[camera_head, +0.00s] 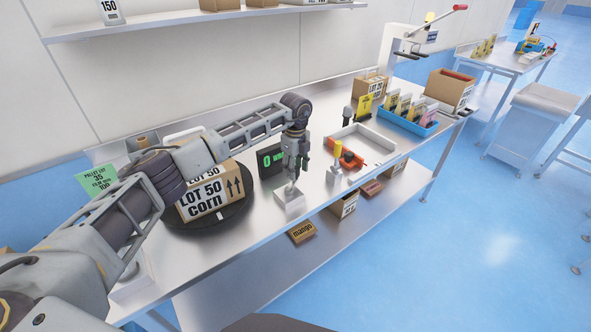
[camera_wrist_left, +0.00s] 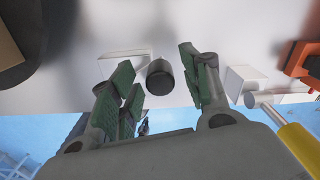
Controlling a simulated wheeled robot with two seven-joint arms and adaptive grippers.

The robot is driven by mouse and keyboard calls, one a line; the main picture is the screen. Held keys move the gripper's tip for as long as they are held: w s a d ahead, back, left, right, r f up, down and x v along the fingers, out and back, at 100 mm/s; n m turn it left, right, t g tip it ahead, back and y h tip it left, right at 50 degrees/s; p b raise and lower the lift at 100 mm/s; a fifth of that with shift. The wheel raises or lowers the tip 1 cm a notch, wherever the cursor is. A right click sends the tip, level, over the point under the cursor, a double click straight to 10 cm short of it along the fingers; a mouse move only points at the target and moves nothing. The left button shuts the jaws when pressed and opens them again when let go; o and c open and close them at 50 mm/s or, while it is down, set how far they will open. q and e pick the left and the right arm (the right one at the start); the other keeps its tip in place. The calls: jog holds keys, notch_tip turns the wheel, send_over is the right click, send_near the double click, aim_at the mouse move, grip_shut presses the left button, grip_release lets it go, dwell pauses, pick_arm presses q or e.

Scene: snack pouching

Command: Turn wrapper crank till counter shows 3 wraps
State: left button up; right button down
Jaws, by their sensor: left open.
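The carton marked LOT 50 CORN (camera_head: 207,203) sits on a dark round turntable (camera_head: 228,224) at the left of the steel table. A black counter (camera_head: 266,163) behind it shows a green 0. My left gripper (camera_head: 291,172) is open, pointing down above a small white block (camera_head: 290,203) in front of the counter. In the left wrist view a dark round knob (camera_wrist_left: 160,78) lies between the spread green-padded fingers of the gripper (camera_wrist_left: 156,88), apparently not clamped. The knob looks like the crank handle; its arm is mostly hidden. My right gripper is out of view.
A yellow-topped post (camera_head: 337,160) and an orange tool (camera_head: 350,160) stand just right of the gripper. Further right are a white tray (camera_head: 383,148) and a blue bin (camera_head: 424,130) of pouches. Cartons lie on the lower shelf.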

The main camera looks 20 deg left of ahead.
pick_arm(q)
notch_tip(320, 180, up, 11)
jog(key=shift+r, duration=0.15)
dwell(0.4)
dwell(0.4)
